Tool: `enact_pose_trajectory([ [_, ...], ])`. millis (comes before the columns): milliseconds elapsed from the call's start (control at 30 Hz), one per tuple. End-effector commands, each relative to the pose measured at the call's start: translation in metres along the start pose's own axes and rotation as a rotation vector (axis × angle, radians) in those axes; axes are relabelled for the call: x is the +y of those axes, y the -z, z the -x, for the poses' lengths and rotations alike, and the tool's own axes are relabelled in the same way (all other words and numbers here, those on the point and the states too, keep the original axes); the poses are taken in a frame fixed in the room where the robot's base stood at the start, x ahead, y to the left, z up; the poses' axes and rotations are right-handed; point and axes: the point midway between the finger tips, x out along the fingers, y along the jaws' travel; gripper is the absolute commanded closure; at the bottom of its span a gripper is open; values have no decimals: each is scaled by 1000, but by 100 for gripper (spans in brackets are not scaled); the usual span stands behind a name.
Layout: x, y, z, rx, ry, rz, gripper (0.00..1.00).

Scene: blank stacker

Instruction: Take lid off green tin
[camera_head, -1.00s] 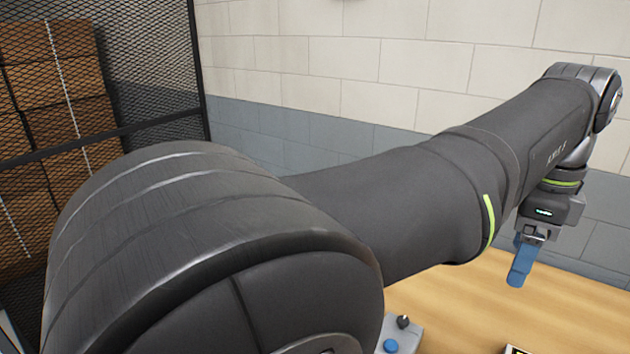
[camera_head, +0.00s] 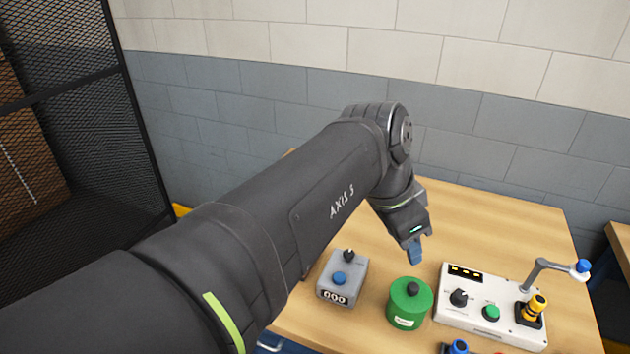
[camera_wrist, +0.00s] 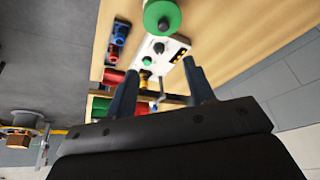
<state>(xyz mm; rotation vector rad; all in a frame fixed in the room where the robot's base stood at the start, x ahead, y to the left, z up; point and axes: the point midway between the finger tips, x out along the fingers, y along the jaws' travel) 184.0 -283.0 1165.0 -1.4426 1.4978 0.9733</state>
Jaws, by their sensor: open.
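The green tin (camera_head: 405,318) stands upright on the wooden table, with its green lid (camera_head: 411,294) on top and a black knob (camera_head: 413,288) in the lid's middle. The lid and knob also show at the top of the wrist view (camera_wrist: 161,14). My gripper (camera_head: 416,258) is above the table, behind the tin in the head view and apart from it. In the wrist view its two dark blue fingers (camera_wrist: 163,88) are spread with nothing held between them.
A grey counter box (camera_head: 343,278) with a blue button stands left of the tin. A white control panel (camera_head: 475,313) with knobs, a yellow-topped joystick (camera_head: 537,304) and a blue-tipped lever (camera_head: 582,267) stands right. Blue parts (camera_head: 456,347) lie at the front. The table's back is clear.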

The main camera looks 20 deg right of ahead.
Motion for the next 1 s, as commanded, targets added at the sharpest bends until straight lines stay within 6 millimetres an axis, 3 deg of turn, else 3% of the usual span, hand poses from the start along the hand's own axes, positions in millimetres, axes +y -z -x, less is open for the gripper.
enact_pose_trajectory([
  [167, 1, -6, -16, 19, 6, 50, 51],
  [600, 0, -4, -106, 16, 4, 46, 51],
  [1000, -3, -3, -135, 17, 6, 46, 51],
])
